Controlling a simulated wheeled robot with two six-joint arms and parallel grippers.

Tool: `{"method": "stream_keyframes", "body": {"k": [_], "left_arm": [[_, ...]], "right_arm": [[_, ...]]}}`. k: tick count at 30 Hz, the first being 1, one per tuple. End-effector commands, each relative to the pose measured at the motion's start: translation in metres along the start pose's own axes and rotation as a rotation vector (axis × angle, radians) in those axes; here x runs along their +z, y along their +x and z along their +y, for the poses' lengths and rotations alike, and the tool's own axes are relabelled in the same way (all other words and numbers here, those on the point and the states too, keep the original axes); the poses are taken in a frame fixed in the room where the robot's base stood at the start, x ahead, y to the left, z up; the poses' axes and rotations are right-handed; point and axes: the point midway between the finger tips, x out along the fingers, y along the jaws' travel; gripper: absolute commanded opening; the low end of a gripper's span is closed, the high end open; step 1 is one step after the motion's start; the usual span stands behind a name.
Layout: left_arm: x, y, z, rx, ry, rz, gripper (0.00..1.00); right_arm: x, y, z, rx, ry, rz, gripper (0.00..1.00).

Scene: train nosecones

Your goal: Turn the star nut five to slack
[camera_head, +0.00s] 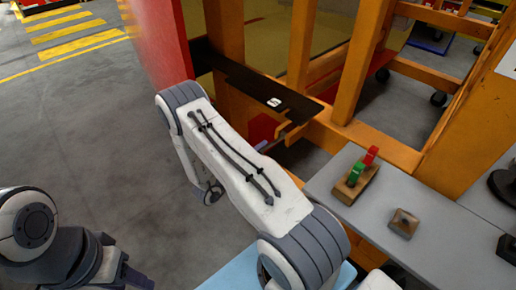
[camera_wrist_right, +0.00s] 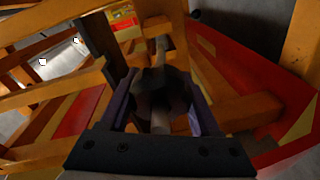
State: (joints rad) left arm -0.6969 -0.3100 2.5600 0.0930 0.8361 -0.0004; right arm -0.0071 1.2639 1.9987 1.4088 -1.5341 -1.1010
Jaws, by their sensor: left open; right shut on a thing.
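The star nut (camera_wrist_right: 160,92) is a dark lobed knob on a grey rod in the right wrist view. My right gripper (camera_wrist_right: 163,98) is shut on it, with one purple finger on each side. In the head view my own right arm hides the nut and most of that gripper; only a purplish part (camera_head: 262,129) shows past the arm, by the orange frame. My left gripper (camera_head: 122,274) is low at the left of the head view, empty and away from the frame. Its fingers are dark and partly cut off by the picture's lower edge. No number is readable on the nut.
An orange frame (camera_head: 355,70) with posts and beams stands around the nut. A black plate (camera_head: 250,84) juts out above my right gripper. A grey table (camera_head: 430,215) at right holds a wooden block (camera_head: 352,186) with green and red parts. Grey floor at left is clear.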

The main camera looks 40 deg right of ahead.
Motion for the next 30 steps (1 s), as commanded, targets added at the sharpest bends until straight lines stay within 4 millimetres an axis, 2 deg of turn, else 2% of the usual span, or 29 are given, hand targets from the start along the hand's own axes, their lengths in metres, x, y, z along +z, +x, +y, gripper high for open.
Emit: {"method": "stream_keyframes", "body": {"k": [12,30], "left_arm": [[-0.0006,-0.0107,0.0008,0.0,0.0,0.0,0.5],[-0.0007,-0.0126,0.0009,0.0,0.0,0.0,0.5]], "right_arm": [[-0.0002,-0.0003,-0.0021,-0.027,-0.276,0.001,0.08],[0.0003,-0.0004,-0.0037,-0.035,-0.361,0.001,0.08]]}}
